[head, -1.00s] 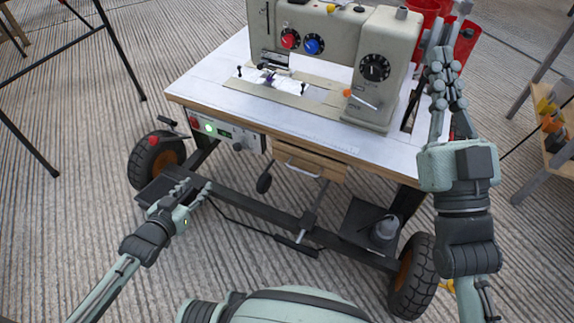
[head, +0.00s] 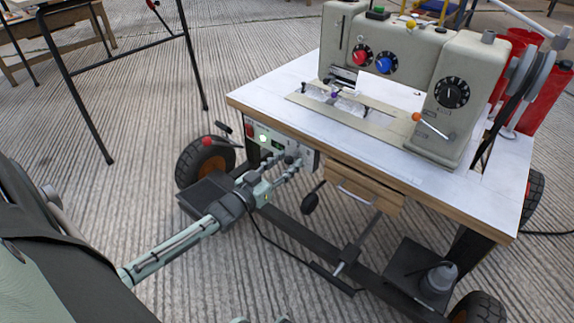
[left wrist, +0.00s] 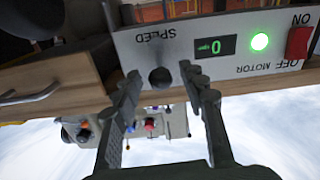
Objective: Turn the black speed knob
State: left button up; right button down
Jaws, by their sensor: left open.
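The black speed knob (left wrist: 160,78) sticks out of the grey control panel (left wrist: 262,78), under the upside-down word SPEED in the left wrist view. My left gripper (left wrist: 160,84) is open, with one finger on each side of the knob. I cannot tell whether either finger touches it. In the head view my left gripper (head: 286,172) reaches the panel (head: 312,160) under the table's front edge, and its fingers largely hide the knob there. My right gripper is not in view.
Beside the knob are a display (left wrist: 214,46) reading 0, a lit green lamp (left wrist: 260,42) and a red motor switch (left wrist: 298,43). A wooden drawer (head: 362,188) hangs right of the panel. The sewing machine (head: 458,110) stands on the white tabletop (head: 275,88).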

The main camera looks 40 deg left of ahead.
pick_arm(q)
jog(key=shift+w, duration=0.15)
jog(key=shift+c, duration=0.6)
grip_shut()
jog(key=shift+d+m+p, duration=0.1)
jog(key=shift+m+p, duration=0.2)
jog(key=shift+d+r+m+p, duration=0.1)
jog(key=shift+d+m+p, duration=0.15)
jog(key=shift+m+p, duration=0.5)
jog(key=shift+d+f+m+p, duration=0.15)
jog(key=shift+d+m+p, duration=0.15)
jog(key=shift+m, duration=0.7)
jog(key=shift+d+f+m+p, duration=0.15)
jog(key=shift+m+p, duration=0.1)
jog(key=shift+m, duration=0.7)
jog(key=shift+o, duration=0.6)
grip_release()
